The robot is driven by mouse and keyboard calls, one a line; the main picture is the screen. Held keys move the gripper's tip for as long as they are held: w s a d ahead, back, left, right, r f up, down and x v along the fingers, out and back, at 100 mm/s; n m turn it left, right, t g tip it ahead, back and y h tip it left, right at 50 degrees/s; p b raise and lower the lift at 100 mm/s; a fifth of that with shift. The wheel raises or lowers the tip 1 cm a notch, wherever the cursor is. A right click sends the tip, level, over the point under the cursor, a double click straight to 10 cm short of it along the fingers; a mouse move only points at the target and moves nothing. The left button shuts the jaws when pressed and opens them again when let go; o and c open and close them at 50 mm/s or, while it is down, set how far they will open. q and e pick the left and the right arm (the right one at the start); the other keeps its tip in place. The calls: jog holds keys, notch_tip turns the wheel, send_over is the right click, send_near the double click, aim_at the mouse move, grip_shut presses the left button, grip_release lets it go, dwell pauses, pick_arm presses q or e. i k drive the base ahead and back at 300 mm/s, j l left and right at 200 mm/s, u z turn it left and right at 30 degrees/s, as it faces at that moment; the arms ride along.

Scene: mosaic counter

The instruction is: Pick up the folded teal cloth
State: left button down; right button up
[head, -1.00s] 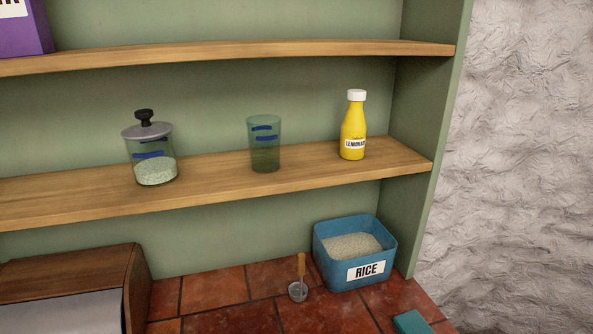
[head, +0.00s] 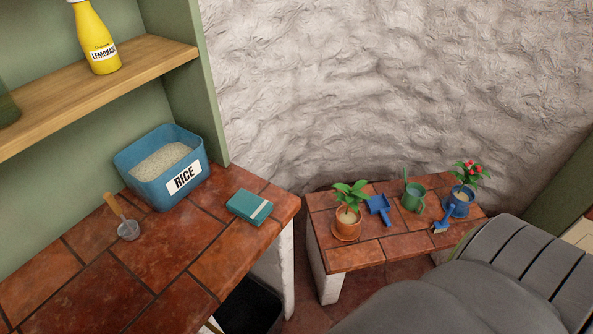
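The folded teal cloth (head: 250,207) lies flat on the red tiled counter (head: 150,258), near its right end. It is a small teal rectangle with a pale stripe near its right side. Nothing covers it. It is to the right of the blue rice bin and apart from it. Neither of my grippers shows in the head view.
A shelf (head: 150,62) with a lemonade bottle (head: 97,38) is above. A gap separates the counter from a low tiled table (head: 372,252) holding potted plants and tools. Front counter tiles are clear.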

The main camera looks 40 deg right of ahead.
aim_at(254, 209)
jog(key=z, duration=0.7)
jog(key=u, duration=1.1)
jog(key=z, duration=1.1)
